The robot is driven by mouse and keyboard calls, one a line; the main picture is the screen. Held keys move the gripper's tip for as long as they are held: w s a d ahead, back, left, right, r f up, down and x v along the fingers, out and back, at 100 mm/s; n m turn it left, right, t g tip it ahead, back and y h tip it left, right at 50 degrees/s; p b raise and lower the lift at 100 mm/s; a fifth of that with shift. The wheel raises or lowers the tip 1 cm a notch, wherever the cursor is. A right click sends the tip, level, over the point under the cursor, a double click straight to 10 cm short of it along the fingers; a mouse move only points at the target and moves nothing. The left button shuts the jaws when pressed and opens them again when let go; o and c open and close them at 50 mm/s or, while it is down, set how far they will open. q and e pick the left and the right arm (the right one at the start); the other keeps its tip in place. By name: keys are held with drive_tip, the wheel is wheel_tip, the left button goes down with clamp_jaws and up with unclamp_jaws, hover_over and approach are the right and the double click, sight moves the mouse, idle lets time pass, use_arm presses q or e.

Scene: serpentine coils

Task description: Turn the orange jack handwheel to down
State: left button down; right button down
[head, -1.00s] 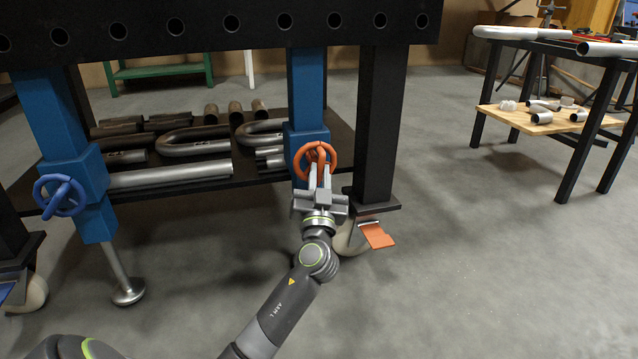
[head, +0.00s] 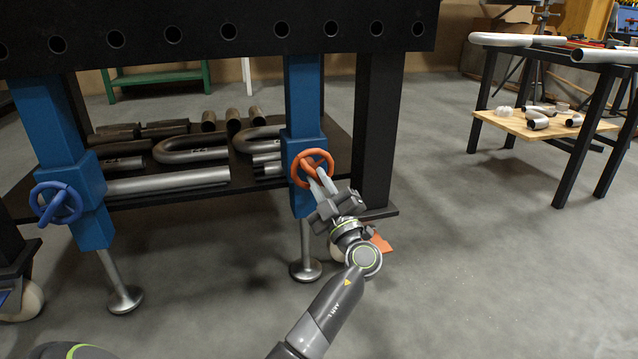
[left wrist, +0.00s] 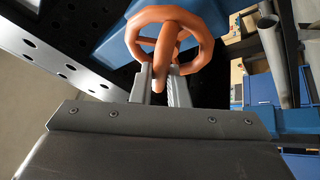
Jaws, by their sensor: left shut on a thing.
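The orange jack handwheel (head: 312,166) is on the blue jack column (head: 305,75) under the black table. It also shows in the left wrist view (left wrist: 203,40), close in front of the fingers. My left gripper (head: 321,181) is shut on the handwheel, with its fingers around a part of the wheel; in the left wrist view the fingers (left wrist: 161,88) sit on either side of an orange bar. The gripper leans to the lower right of the wheel. The jack's round metal foot (head: 306,270) shows below the column. My right gripper is not in view.
A second jack with a blue handwheel (head: 56,204) stands at the left. A low black shelf (head: 140,212) holds several metal pipes. An orange caster pedal (head: 381,243) is behind my arm. A side table (head: 600,70) stands at right; the floor between is clear.

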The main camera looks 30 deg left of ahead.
use_arm(q)
drive_tip(key=n+g, duration=0.2)
drive_tip(key=n, duration=0.1)
drive_tip(key=n+g, duration=0.2)
drive_tip(key=n, duration=0.1)
drive_tip(key=shift+w+d+n, duration=0.1)
drive_tip(key=shift+w+n, duration=0.05)
drive_tip(key=shift+n, duration=0.25)
drive_tip(key=n+g+h, duration=0.1)
drive_tip(key=n+g, duration=0.1)
drive_tip(key=n, duration=0.2)
drive_tip(key=shift+r+n, duration=0.15)
drive_tip(key=shift+n, duration=0.25)
drive_tip(key=shift+n+g, duration=0.3)
drive_tip(key=shift+g, duration=0.1)
drive_tip(key=c, duration=1.4)
unclamp_jaws()
drive_tip(key=shift+d, duration=0.1)
